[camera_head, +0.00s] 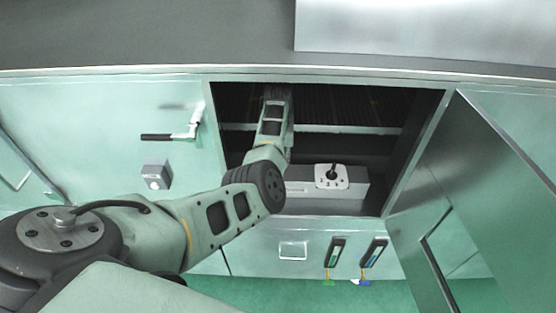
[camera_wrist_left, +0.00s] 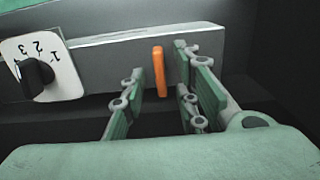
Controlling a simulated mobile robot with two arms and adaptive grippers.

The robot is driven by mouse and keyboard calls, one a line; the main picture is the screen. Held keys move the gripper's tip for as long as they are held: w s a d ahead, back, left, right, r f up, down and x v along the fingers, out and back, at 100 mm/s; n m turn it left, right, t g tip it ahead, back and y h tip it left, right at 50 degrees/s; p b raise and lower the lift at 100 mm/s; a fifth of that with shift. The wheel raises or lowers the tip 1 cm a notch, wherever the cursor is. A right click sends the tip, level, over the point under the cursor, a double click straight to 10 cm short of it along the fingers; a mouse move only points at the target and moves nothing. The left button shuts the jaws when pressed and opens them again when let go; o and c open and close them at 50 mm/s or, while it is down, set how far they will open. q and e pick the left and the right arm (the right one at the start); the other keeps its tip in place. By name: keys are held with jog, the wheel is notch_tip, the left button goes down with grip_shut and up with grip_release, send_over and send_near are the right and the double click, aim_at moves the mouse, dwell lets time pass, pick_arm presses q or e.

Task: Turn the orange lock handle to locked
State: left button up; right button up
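The orange lock handle (camera_wrist_left: 160,72) shows in the left wrist view as a thin upright bar on the face of a long grey box (camera_wrist_left: 108,62). My left gripper (camera_wrist_left: 156,75) is open, with one finger on each side of the handle; I cannot tell whether either touches it. In the head view my left arm reaches into the open cabinet, where the same grey box (camera_head: 354,188) stands. The orange handle and the left fingertips are hidden there behind my arm. My right gripper is in neither view.
A black knob on a white numbered plate (camera_wrist_left: 70,80) sits on the box, left of the handle; it also shows in the head view (camera_head: 333,176). The cabinet door (camera_head: 490,200) stands open at the right. A shelf edge (camera_head: 330,129) crosses behind the box.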

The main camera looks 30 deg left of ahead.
pick_arm(q)
jog(key=shift+f, duration=0.55)
grip_shut()
